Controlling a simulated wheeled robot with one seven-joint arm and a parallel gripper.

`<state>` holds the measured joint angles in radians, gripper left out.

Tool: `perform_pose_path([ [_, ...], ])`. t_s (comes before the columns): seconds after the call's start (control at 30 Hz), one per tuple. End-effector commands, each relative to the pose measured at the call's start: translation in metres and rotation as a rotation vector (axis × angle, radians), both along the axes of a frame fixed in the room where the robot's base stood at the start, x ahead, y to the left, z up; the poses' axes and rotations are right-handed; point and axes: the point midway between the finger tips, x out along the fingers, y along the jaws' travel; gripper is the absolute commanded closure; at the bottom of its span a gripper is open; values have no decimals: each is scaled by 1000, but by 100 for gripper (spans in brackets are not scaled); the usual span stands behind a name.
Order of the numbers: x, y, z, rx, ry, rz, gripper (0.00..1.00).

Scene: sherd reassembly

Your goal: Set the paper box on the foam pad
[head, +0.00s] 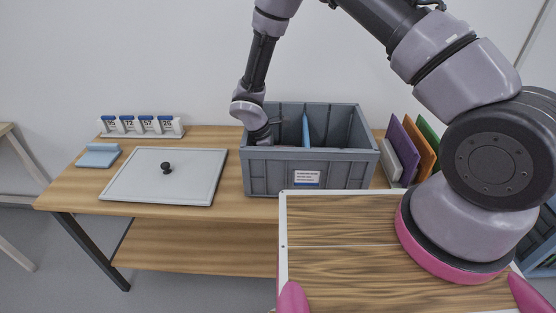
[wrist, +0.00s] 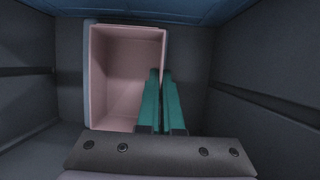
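The paper box (wrist: 112,75) is a pale pink, open-topped box inside the grey crate (head: 270,178), seen from above in the wrist view. My gripper (wrist: 161,75) reaches down into the crate. Its two green fingers are close together at the box's right wall, one on the inner side and one on the outer side, with the wall between them.
Coloured upright boards (head: 402,148) stand right of the crate. A wood-topped surface (head: 340,235) is in front.

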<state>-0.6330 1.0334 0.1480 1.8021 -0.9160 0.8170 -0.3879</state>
Motion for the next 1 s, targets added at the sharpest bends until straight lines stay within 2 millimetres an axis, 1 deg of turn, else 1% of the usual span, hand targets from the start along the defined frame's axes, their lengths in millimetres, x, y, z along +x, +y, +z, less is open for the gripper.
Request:
perform_pose_path([
  [0.33,0,0,0,0,0,0,100],
  [0.6,0,0,-5,0,0,-1,100],
  [0.67,0,0,-5,0,0,-1,78],
  [0.7,0,0,-5,0,0,-1,63],
  [1.0,0,0,-5,0,0,-1,62],
])
